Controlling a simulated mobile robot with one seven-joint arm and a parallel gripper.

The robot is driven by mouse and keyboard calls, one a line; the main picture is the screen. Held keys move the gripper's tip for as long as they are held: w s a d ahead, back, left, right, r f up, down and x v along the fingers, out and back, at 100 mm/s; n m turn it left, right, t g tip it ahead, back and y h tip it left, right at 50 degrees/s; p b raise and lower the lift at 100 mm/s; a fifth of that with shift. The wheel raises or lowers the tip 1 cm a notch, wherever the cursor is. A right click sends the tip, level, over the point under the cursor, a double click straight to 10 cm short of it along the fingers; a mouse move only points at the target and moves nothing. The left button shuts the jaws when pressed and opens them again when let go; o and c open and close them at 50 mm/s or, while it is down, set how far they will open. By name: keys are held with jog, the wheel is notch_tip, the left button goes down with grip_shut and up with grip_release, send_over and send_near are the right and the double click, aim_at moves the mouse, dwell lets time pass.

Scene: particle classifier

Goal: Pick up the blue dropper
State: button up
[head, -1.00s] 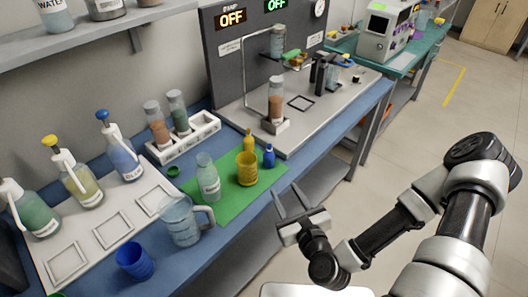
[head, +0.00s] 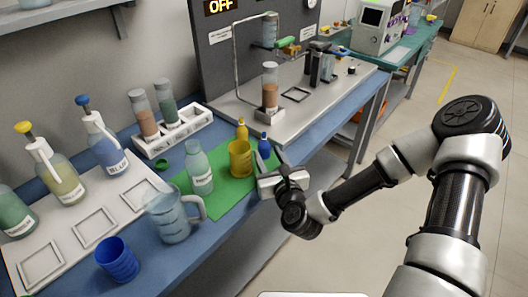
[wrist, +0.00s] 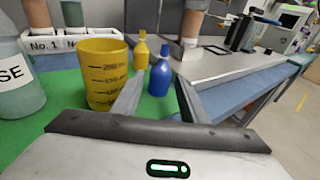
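The blue dropper (head: 264,147) is a small blue bottle with a narrow tip. It stands upright on the green mat (head: 236,198) beside a yellow dropper (head: 242,131). My gripper (head: 267,161) is at the mat's right edge, just in front of the blue dropper. In the wrist view the blue dropper (wrist: 160,75) appears between my two open fingers (wrist: 158,95), beyond their tips or level with them; I cannot tell which. The fingers are apart and do not appear to touch it.
A yellow measuring cup (head: 240,158) stands close left of the blue dropper. A rinse bottle (head: 199,170) and a clear jug (head: 172,217) are further left. The grey apparatus base (head: 305,97) lies behind. The bench's right side is open floor.

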aim_at(266, 150)
jog(key=x, duration=0.5)
jog(key=shift+w+f+b, duration=0.25)
jog(key=shift+w+b, duration=0.1)
jog(key=shift+b, duration=0.05)
jog(key=c, duration=0.8)
jog(key=shift+c, duration=0.2)
jog(key=shift+r, duration=0.2)
jog(key=shift+r+p, duration=1.35)
jog(key=shift+r, duration=3.4)
